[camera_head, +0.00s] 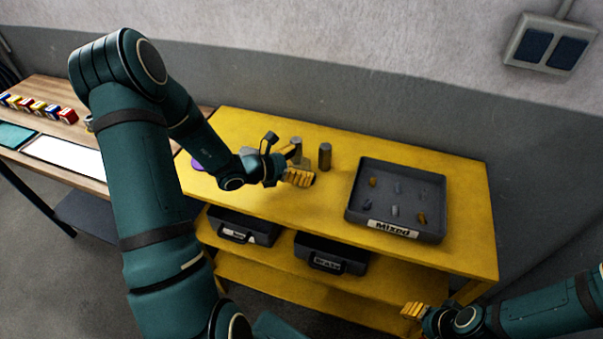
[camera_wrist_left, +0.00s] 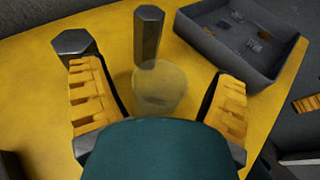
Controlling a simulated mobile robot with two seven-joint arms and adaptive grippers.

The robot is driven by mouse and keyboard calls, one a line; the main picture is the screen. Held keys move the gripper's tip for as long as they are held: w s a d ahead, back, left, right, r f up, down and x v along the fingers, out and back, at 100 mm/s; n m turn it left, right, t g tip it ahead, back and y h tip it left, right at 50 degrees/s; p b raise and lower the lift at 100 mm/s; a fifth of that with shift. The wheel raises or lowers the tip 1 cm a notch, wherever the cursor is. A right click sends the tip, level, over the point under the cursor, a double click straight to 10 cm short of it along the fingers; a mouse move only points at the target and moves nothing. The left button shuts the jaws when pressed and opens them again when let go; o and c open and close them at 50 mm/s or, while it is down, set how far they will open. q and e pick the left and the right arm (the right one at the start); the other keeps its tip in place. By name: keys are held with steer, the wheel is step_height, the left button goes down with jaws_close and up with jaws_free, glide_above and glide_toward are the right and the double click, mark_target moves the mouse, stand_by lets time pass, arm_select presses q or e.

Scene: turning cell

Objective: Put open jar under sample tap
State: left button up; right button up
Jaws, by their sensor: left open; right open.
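A clear, round jar-like object (camera_wrist_left: 160,90) stands on the yellow bench top in the left wrist view. My left gripper (camera_wrist_left: 158,100) is open, with one finger on each side of it and gaps between. I cannot tell whether its top is open. In the head view my left gripper (camera_head: 294,164) is low over the bench and largely hides that spot. My right gripper (camera_head: 412,311) is open and empty at the lower right, in front of the bench. I cannot make out a sample tap in either view.
Two dark hexagonal posts stand close behind the left gripper, one (camera_head: 325,156) clear in the head view. A grey tray (camera_head: 352,207) marked "Mixed" holds several small parts. Black bins (camera_head: 330,254) sit on the shelf below. A purple item (camera_head: 197,165) lies left. The front-middle bench top is free.

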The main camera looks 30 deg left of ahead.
arm_select(q)
steer(key=c, duration=1.3)
